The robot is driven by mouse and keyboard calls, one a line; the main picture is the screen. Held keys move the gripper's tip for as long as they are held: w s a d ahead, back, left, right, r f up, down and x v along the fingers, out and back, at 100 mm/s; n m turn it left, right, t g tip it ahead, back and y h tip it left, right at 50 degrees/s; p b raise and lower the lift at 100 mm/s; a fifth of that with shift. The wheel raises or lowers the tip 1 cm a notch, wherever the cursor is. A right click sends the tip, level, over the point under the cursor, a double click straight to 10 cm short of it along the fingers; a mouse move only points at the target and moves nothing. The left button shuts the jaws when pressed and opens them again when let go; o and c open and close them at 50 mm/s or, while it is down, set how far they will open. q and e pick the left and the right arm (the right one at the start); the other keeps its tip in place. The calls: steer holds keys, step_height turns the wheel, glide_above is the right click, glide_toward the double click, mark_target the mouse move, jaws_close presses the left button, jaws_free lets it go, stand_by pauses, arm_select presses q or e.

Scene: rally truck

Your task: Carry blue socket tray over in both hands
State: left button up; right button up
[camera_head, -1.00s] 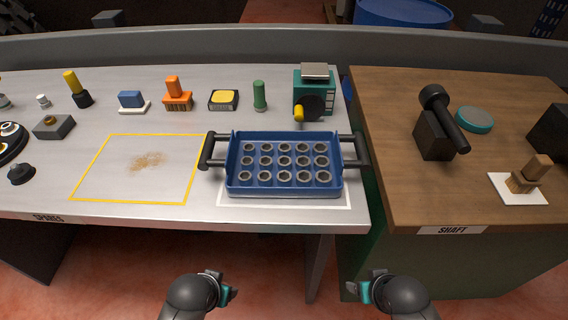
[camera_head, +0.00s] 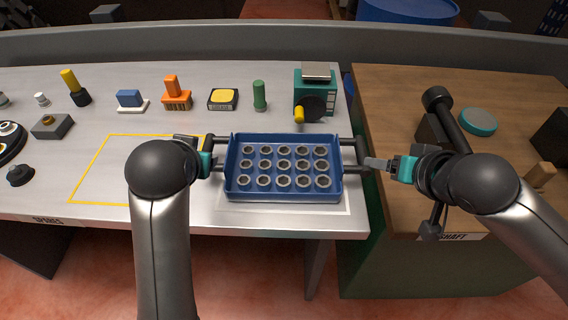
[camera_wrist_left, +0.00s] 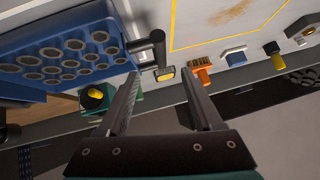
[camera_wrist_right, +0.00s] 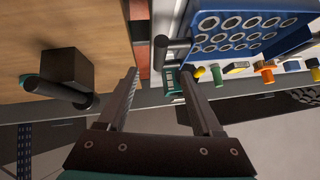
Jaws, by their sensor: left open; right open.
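The blue socket tray (camera_head: 283,190) sits on the metal bench over a white-outlined area, with several grey ring sockets in it and a dark handle at each end. My left gripper (camera_head: 212,156) is at the tray's left handle. In the left wrist view its open fingers (camera_wrist_left: 160,95) point toward that handle (camera_wrist_left: 148,48), with nothing clearly between them. My right gripper (camera_head: 372,163) is at the right handle. In the right wrist view its open fingers (camera_wrist_right: 160,85) are close to the handle (camera_wrist_right: 172,48). The left arm hides part of the yellow outline.
A yellow-outlined area (camera_head: 105,170) with a brown stain lies left of the tray. Behind stand a green cylinder (camera_head: 259,96), a teal machine (camera_head: 314,92), an orange brush (camera_head: 176,97) and a yellow-faced box (camera_head: 223,98). A wooden bench with a black tool (camera_head: 440,105) adjoins on the right.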

mark_target(358, 157)
arm_select(q)
steer(key=x, duration=1.5)
steer(key=shift+a+f, duration=0.1)
arm_select(e)
steer(key=x, duration=1.5)
steer(key=shift+a+f, duration=0.1)
arm_select(q)
jaws_close()
arm_select(e)
jaws_close()
arm_select(q)
steer(key=shift+w+r, duration=0.15)
steer(key=shift+r, duration=0.05)
arm_select(e)
steer(key=shift+w+r, duration=0.15)
steer(key=shift+r, duration=0.05)
